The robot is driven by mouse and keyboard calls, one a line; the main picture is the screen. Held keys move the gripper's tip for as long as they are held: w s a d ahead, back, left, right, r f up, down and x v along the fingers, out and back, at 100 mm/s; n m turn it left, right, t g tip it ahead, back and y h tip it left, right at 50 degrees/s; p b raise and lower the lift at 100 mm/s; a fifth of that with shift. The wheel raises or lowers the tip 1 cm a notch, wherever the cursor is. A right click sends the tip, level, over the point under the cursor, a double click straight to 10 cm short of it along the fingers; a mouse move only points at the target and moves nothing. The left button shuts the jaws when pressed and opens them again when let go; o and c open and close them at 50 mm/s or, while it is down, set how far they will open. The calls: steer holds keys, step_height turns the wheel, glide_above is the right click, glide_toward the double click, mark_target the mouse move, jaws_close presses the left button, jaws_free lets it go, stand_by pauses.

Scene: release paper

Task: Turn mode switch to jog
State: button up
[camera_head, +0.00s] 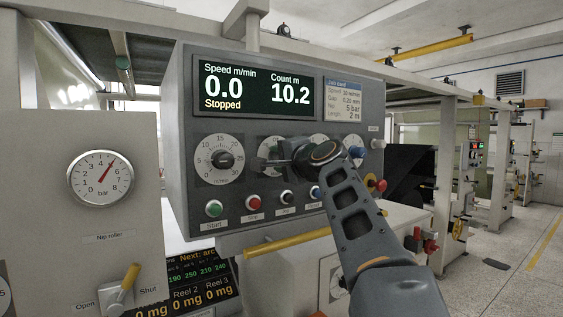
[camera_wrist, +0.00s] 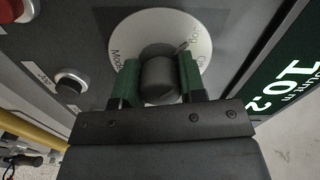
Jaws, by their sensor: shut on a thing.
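The mode switch is a dark round knob (camera_wrist: 158,78) on a white dial plate (camera_wrist: 132,28) in the wrist view. The word "Mode" shows at the plate's left, and partly hidden lettering at its right. I cannot tell which position the knob points at. My gripper (camera_wrist: 157,82) has its green fingertips on either side of the knob and is shut on it. In the head view my gripper (camera_head: 270,150) reaches the control panel (camera_head: 182,130) from the right and hides most of the switch. The display (camera_head: 252,85) reads 0.0, "Stopped", count 10.2.
A numbered dial (camera_head: 222,160) is left of the switch. Below are a green button (camera_head: 214,208), a red button (camera_head: 253,201) and others. A job card (camera_head: 344,100) is at upper right. A yellow bar (camera_head: 285,243) runs below the panel.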

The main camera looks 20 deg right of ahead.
stand_by(0.4)
steer(key=o, duration=0.9)
steer(key=s+b, duration=0.1)
steer(key=s, duration=0.3)
steer(key=s+d+b, duration=0.1)
steer(key=s, duration=0.4)
steer(key=s+b, duration=0.2)
steer(key=s, duration=0.2)
steer(key=shift+s+d, duration=0.25)
steer(key=shift+s, duration=0.1)
